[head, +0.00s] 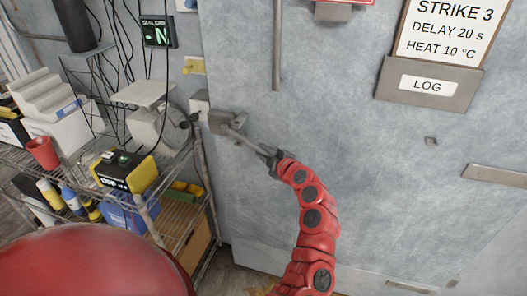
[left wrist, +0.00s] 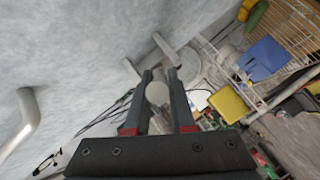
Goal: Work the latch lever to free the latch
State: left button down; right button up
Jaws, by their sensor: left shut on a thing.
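The grey latch (head: 225,122) is mounted near the left edge of the large grey door panel. Its lever (head: 243,138) slants down and right from the latch body. My left gripper (head: 270,154) is shut on the lever's outer end. In the left wrist view, the lever's round, pale end (left wrist: 157,94) sits between the two dark fingers of my left gripper (left wrist: 161,76). The fingers hide part of the lever there. My right gripper is in neither view.
A wire shelf (head: 180,215) with a red cup (head: 42,152), boxes and bottles stands left of the door. A vertical grey bar (head: 277,45) runs down the door above the latch. A LOG holder (head: 428,87) hangs at right. The lower door surface is largely clear.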

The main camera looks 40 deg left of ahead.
pick_arm(q)
jog(key=c, duration=0.8)
grip_release()
jog(key=shift+a, duration=0.1)
jog(key=shift+o, duration=0.2)
jog(key=b+v, duration=0.4)
jog(key=v, duration=1.3)
jog(key=shift+d, duration=0.25)
jog(key=shift+r, duration=0.1)
